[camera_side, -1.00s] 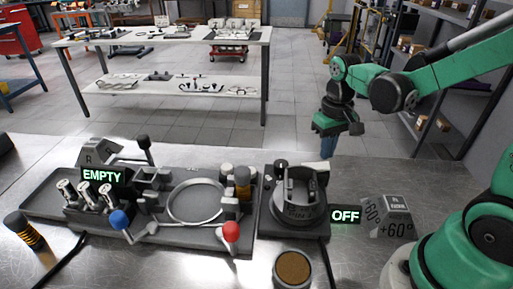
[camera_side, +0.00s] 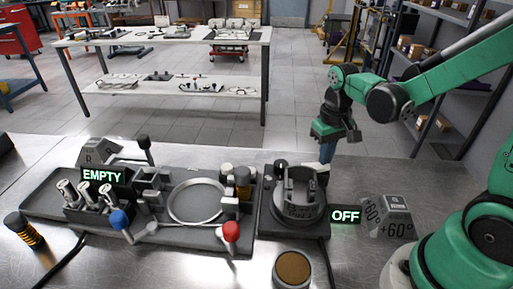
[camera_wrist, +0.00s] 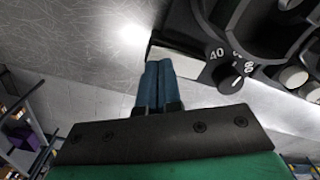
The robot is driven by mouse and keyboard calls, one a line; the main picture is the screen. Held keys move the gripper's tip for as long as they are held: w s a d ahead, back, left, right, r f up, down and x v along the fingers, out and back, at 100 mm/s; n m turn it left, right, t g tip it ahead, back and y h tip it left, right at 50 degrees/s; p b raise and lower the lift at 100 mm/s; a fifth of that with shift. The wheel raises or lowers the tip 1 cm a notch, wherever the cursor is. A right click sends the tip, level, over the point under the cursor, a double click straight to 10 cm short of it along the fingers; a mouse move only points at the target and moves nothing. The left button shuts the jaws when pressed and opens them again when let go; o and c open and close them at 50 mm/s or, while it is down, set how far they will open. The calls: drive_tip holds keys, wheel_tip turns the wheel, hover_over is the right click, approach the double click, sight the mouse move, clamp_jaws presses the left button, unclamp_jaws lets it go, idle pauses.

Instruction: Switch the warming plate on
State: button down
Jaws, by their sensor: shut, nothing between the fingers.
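The warming plate (camera_side: 268,226) is a dark base carrying a round dark holder (camera_side: 300,208), right of the middle in the side view. A green OFF sign (camera_side: 345,216) shows beside its right edge. In the wrist view a black dial knob (camera_wrist: 228,78) with a white pointer mark sits by the numbers 40 and 80 on a dark panel. My gripper (camera_side: 326,157) points down near the plate's far right corner. Its blue fingers (camera_wrist: 155,85) are closed together and empty, left of the knob in the wrist view. Whether the fingertips touch anything cannot be told.
A +60° block (camera_side: 388,216) stands right of the plate, and a round brown-topped container (camera_side: 292,270) in front. Left of the plate is a fixture tray with a ring (camera_side: 197,202), a red ball knob (camera_side: 231,231) and an EMPTY sign (camera_side: 102,176). Bare bench lies behind.

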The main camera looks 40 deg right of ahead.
drive_tip(key=shift+f, duration=0.5)
drive_tip(key=shift+r, duration=3.5)
drive_tip(key=s+a+r+n+t, duration=0.1)
drive_tip(key=a+r+n+t, duration=0.1)
drive_tip(key=a+t, duration=0.4)
drive_tip(key=shift+s+a+n+t, duration=0.25)
drive_tip(key=shift+a+n+t, duration=0.15)
drive_tip(key=shift+n+t, duration=0.15)
